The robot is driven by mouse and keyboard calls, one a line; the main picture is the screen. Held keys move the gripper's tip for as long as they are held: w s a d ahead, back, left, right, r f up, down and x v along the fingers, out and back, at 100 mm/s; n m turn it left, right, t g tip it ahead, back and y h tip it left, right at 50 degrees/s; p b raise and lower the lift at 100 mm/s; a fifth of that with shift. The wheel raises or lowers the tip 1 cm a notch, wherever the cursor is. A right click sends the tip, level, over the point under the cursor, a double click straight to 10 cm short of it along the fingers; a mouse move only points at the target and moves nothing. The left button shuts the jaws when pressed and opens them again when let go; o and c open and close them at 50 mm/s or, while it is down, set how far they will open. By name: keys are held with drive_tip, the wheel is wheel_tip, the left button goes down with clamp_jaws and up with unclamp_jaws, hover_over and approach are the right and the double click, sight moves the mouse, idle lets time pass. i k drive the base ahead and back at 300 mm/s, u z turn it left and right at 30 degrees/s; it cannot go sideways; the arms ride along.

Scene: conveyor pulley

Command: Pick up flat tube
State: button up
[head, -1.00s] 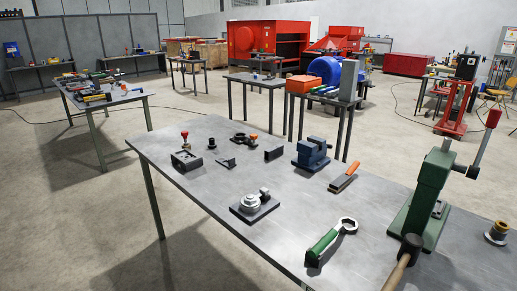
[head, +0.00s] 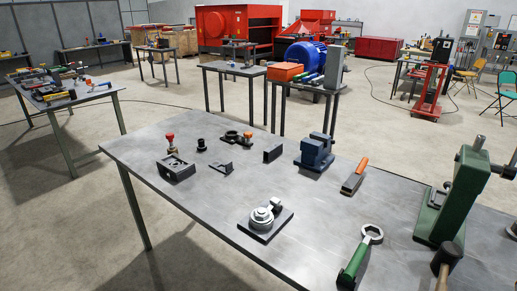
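I cannot tell for sure which item is the flat tube. Several small coloured tube-like items, green and blue (head: 312,80), lie on a small table behind the front table, beside an orange box (head: 286,72). They are too small to make out their shape. On the front table (head: 215,205) nothing shows clearly as a flat tube. My gripper is in no view, so its state is hidden.
The front table holds a blue vise (head: 317,152), a green press (head: 455,200), a green-handled wrench (head: 360,255), a bearing on a plate (head: 264,218) and several small parts. A cluttered table (head: 60,100) stands at left. Bare floor lies between the tables.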

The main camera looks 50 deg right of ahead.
sight(273, 150)
drive_tip(key=u, duration=0.3)
drive_tip(key=i, duration=1.15)
drive_tip(key=u, duration=0.25)
